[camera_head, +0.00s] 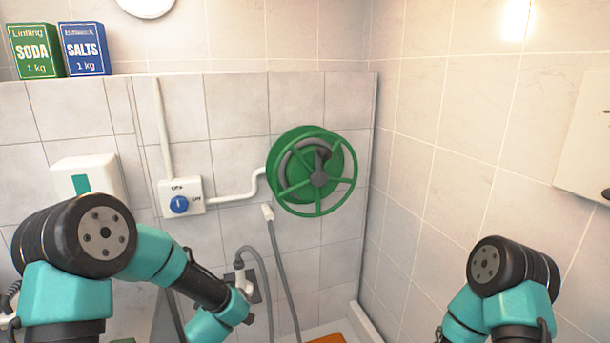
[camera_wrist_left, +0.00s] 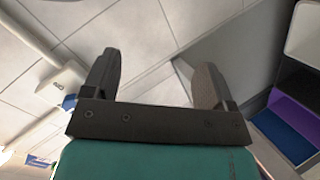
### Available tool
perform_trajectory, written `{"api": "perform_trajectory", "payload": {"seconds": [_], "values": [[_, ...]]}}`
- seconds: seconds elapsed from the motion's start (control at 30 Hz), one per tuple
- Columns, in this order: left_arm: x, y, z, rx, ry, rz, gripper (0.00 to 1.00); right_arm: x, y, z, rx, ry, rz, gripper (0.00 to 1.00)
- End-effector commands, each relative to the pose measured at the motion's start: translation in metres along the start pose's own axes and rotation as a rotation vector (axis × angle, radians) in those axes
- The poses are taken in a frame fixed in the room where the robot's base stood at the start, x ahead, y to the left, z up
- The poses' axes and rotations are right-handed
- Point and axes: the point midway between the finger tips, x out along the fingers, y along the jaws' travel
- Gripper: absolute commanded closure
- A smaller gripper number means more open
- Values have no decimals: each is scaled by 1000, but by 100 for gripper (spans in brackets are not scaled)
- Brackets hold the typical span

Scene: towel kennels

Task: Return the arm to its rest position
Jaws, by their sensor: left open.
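My left arm comes in from the left in the head view, bent at a black joint and reaching down to the lower middle. Its fingers are out of the head view. In the left wrist view my left gripper (camera_wrist_left: 158,76) has its two dark fingers wide apart, with nothing between them but wall tiles and a grey panel edge behind. My right arm shows at the lower right of the head view, and its gripper is out of view.
A green hose reel (camera_head: 318,172) and a switch box (camera_head: 181,196) with a blue knob are on the tiled wall. Coloured compartments (camera_wrist_left: 292,104) stand at right in the wrist view. A wall cabinet (camera_head: 588,140) is at right.

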Motion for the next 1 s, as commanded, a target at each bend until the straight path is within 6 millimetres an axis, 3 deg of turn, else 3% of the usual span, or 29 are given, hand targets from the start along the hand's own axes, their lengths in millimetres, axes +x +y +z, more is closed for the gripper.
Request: {"api": "perform_trajectory", "payload": {"seconds": [0.03, 0.27, 0.4, 0.53, 0.6, 0.73, 1.0], "values": [[0, -28, 16, 72, -78, -37, 21, 0, 0, 0, 0, 0, 0, 57], [-30, -143, 85, 377, -473, -155, 21, 0, 0, 0, 0, 0, 0, 57], [-69, -208, 119, 532, -732, -203, 21, 0, 0, 0, 0, 0, 0, 57], [-114, -259, 142, 646, -971, -223, 21, 0, 0, 0, 0, 0, 0, 57], [-136, -279, 151, 691, -1077, -224, 21, 0, 0, 0, 0, 0, 0, 57], [-162, -298, 158, 736, -1196, -219, 21, 0, 0, 0, 0, 0, 0, 57], [-167, -302, 159, 748, -1223, -214, 21, 0, 0, 0, 0, 0, 0, 57]]}}
